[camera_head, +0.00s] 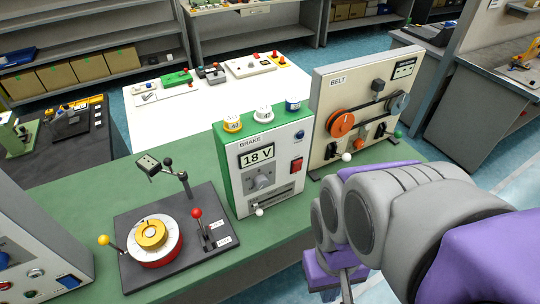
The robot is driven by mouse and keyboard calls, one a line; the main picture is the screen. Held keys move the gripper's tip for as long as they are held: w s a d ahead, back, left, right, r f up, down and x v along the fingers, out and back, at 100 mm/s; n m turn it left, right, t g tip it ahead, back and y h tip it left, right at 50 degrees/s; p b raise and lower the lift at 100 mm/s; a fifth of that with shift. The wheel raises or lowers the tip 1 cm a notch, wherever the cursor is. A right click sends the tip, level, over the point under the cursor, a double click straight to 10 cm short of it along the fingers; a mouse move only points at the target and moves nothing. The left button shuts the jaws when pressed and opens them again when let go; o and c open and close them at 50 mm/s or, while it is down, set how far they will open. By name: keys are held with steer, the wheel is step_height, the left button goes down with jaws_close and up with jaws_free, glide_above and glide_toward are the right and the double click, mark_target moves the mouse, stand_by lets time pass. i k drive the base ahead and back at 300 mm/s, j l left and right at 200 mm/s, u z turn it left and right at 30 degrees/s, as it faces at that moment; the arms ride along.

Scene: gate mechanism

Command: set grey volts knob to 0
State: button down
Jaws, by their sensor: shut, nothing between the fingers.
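The grey volts knob (262,181) sits on the white front of the green-sided BRAKE box (223,165), under a display (257,155) that reads 18 V. The knob's pointer is too small to read. My gripper (346,288) shows only in part at the bottom edge, right of and nearer than the box. It is shut and empty, well apart from the knob.
A red switch (296,165) and a slider with a white knob (259,211) share the box front. The BELT panel (340,95) stands to the right. A black base (135,213) with a dial and levers lies left on the green bench (95,183).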

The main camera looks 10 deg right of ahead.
mark_target(261, 181)
steer(key=k+j, duration=0.15)
steer(key=j, duration=0.2)
steer(key=k+j, duration=0.1)
steer(key=j, duration=0.25)
steer(key=k+j, duration=0.15)
steer(key=j, duration=0.2)
steer(key=k+j, duration=0.15)
steer(key=j, duration=0.2)
steer(key=z, duration=0.05)
